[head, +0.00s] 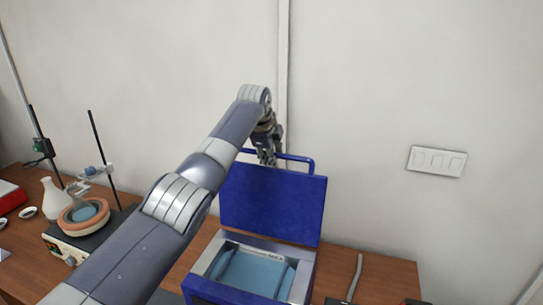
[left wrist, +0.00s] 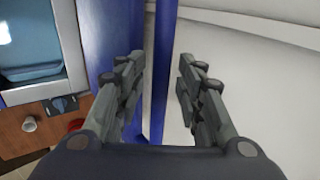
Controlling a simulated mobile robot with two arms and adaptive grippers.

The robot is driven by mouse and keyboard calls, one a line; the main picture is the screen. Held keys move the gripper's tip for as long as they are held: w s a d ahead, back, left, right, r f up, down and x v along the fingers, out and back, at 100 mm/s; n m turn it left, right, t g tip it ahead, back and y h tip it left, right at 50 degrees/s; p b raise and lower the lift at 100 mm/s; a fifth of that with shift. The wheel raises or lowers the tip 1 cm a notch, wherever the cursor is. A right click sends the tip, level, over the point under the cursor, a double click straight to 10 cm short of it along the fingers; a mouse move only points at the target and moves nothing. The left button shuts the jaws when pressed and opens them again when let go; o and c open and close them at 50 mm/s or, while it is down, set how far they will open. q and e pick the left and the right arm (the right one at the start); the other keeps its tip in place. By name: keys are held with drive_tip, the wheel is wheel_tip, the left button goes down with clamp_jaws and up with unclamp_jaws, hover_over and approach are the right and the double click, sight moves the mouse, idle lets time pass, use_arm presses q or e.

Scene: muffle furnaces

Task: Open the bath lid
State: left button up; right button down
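The bath (head: 205,262) is a blue and grey box on the wooden bench, with light blue water or a pale blue interior showing. Its blue lid (head: 272,205) stands upright, raised at the back of the bath. A blue bar handle (head: 300,160) runs along the lid's top edge. My left gripper (head: 268,155) is at this handle. In the left wrist view the fingers (left wrist: 160,80) are apart, with the handle bar (left wrist: 161,50) passing between them and not clamped. The lid (left wrist: 104,30) shows edge-on to the left there. My right gripper is not in view.
A round flask in a heating bath (head: 82,212) with stand rods and a white flask (head: 55,203) stand to the left on the bench. The wall (head: 370,80) with a switch plate (head: 437,161) is close behind the lid.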

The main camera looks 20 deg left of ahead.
use_arm(q)
drive_tip(key=shift+s+f, duration=0.1)
drive_tip(key=v, duration=1.2)
idle(0.4)
